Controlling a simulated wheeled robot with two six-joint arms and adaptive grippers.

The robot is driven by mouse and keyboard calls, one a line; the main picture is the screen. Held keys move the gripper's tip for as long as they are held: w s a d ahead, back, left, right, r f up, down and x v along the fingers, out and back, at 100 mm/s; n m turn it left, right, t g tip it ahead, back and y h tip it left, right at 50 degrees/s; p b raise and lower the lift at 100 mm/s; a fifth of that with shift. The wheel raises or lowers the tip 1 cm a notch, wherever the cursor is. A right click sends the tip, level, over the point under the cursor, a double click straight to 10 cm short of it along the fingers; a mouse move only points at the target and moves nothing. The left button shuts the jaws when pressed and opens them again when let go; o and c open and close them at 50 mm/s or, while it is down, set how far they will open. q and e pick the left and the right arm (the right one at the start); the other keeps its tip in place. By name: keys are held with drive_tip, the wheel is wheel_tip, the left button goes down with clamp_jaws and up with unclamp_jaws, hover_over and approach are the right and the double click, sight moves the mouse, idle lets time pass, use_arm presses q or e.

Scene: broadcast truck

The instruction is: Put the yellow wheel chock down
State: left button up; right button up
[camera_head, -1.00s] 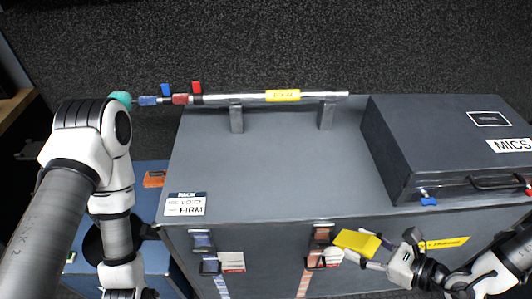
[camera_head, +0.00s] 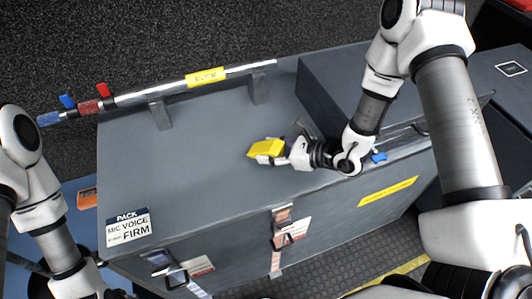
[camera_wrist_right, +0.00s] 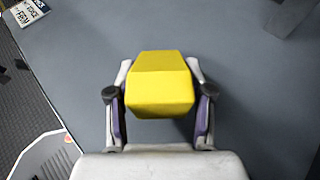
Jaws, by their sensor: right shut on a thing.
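The yellow wheel chock (camera_head: 266,148) is held in my right gripper (camera_head: 272,158) over the top of the grey case (camera_head: 190,185). In the right wrist view the chock (camera_wrist_right: 160,85) sits between the two fingers, which press on its sides. The case top lies behind it. I cannot tell for sure whether the chock touches the case top. My left arm shows at the left edge of the head view, but its gripper is not in view.
A boom pole (camera_head: 160,88) with a yellow label rests on two brackets at the back of the case top. A dark MICS case (camera_head: 335,95) stands to the right. A printed sign (camera_head: 128,228) lies at the front left corner. The left part of the top is clear.

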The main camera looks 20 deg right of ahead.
drive_tip(key=f, duration=0.1)
drive_tip(key=w+f, duration=0.1)
drive_tip(key=f, duration=0.1)
drive_tip(key=shift+w+a+f+p, duration=0.2)
drive_tip(key=shift+w+f+p, duration=0.1)
drive_tip(key=shift+p, duration=0.05)
drive_tip(key=shift+f+b, duration=0.25)
drive_tip(key=shift+b, duration=0.05)
drive_tip(key=o, duration=1.2)
drive_tip(key=shift+r, duration=0.1)
drive_tip(key=shift+r, duration=0.1)
drive_tip(key=p+v, duration=0.1)
drive_tip(key=v, duration=1.1)
drive_tip(key=shift+s, duration=0.1)
